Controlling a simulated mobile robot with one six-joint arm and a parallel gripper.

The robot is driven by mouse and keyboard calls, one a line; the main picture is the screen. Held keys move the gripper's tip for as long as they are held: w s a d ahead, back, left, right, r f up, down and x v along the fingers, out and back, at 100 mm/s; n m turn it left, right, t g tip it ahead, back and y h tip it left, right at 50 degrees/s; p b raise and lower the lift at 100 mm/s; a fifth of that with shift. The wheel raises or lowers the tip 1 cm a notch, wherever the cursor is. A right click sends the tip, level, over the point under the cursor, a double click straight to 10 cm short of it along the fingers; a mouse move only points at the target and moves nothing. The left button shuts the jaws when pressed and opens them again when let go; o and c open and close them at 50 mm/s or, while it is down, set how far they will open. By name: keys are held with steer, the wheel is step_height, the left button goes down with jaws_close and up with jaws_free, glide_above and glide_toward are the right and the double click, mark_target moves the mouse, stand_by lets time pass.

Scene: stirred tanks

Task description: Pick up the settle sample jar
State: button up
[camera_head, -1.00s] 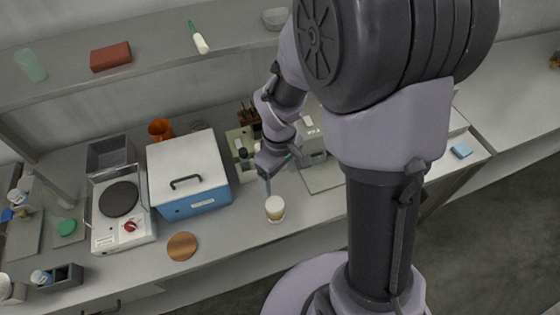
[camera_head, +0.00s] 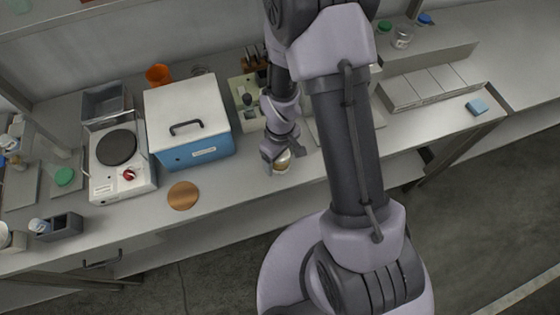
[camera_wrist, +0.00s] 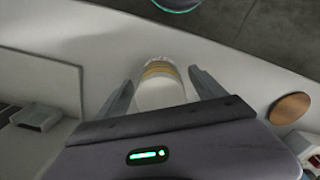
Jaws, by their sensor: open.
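The settle sample jar (camera_head: 282,163) stands upright near the front edge of the bench in the head view, to the right of the blue-fronted box. In the wrist view the jar (camera_wrist: 160,84) shows a pale body with a yellow-brown band. My gripper (camera_head: 277,155) is at the jar from behind and above, partly covering it. In the wrist view my gripper (camera_wrist: 161,92) is open, one finger on each side of the jar, with a visible gap on both sides.
A round cork-coloured mat (camera_head: 183,196) lies on the bench left of the jar. The blue box with white lid (camera_head: 188,122) and a hotplate (camera_head: 118,150) stand further left. The bench's front edge runs close to the jar.

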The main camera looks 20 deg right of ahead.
steer(key=c, duration=1.7)
steer(key=shift+o, duration=0.2)
steer(key=shift+r, duration=0.2)
